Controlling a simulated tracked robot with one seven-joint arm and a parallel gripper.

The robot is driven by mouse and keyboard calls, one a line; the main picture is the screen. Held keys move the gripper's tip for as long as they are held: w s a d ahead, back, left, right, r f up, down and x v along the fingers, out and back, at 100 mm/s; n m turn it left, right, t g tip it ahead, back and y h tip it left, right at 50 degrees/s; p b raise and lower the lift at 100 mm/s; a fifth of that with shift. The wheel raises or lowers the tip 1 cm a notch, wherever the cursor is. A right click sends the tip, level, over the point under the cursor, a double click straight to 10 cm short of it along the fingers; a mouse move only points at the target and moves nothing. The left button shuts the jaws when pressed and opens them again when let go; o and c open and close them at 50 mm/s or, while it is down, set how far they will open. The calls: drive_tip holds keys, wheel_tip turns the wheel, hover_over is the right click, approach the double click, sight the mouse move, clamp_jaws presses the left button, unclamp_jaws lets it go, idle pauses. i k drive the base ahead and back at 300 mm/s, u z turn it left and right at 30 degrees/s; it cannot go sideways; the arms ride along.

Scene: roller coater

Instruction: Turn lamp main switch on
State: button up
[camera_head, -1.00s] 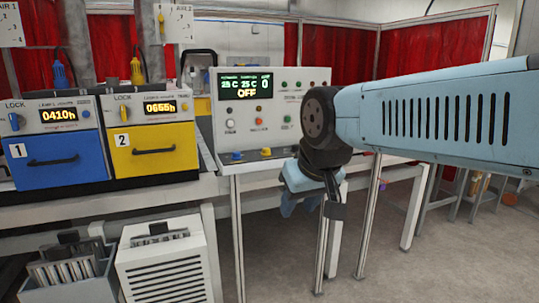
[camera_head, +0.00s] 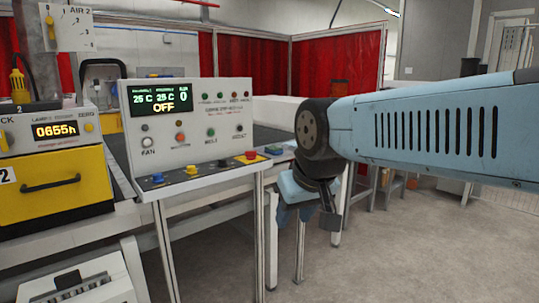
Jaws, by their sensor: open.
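The yellow lamp unit (camera_head: 52,190), labelled 2, stands at the left with a lit 0655h display (camera_head: 55,130) and a yellow knob (camera_head: 88,127) under the word ZERO. Its left part is cut off by the frame edge. The light control panel (camera_head: 215,125) has a screen reading OFF, several small knobs and lights, and blue, yellow and red controls on its front ledge. I cannot read which control is the lamp main switch. My gripper (camera_head: 308,212) hangs below my wrist, right of the panel, open, apart from it and partly hidden by my arm.
A small upper box (camera_head: 66,27) labelled AIR 2 has a yellow handle. A metal table leg (camera_head: 270,225) stands below the panel. A white vented box (camera_head: 80,285) is at the lower left. Red curtains (camera_head: 340,70) hang behind. Grey floor (camera_head: 420,250) is clear at the right.

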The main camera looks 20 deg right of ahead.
sight(251, 155)
drive_tip(key=z, duration=0.3)
drive_tip(key=k, duration=0.5)
drive_tip(key=z, duration=0.5)
drive_tip(key=i, duration=1.65)
drive_tip(key=u, duration=0.8)
